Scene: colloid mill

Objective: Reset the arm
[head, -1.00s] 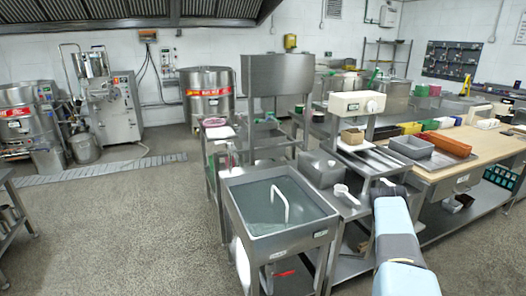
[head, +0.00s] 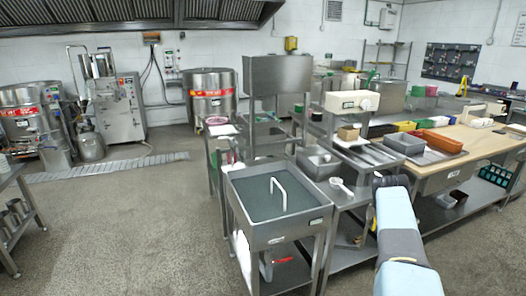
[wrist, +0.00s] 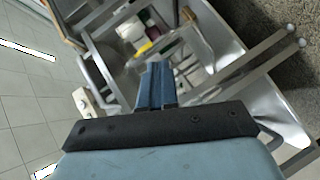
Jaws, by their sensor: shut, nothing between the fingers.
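My arm (head: 400,226), light blue with dark joints, reaches up from the bottom right in the head view, in front of the steel benches. My gripper's fingers are not discernible in the head view. In the wrist view, my gripper (wrist: 156,72) shows as two blue fingers lying together beyond a dark bracket. It is shut with nothing between the fingers. Behind it, the wrist view shows a tilted scene of steel shelving and small coloured containers, apart from the fingertips as far as I can tell.
A steel sink table (head: 245,221) with a white curved handle (head: 279,194) stands left of my arm. A wooden-topped bench (head: 470,143) with trays is on the right. The colloid mill machine (head: 118,105) stands far left. The floor (head: 130,225) at left centre is clear.

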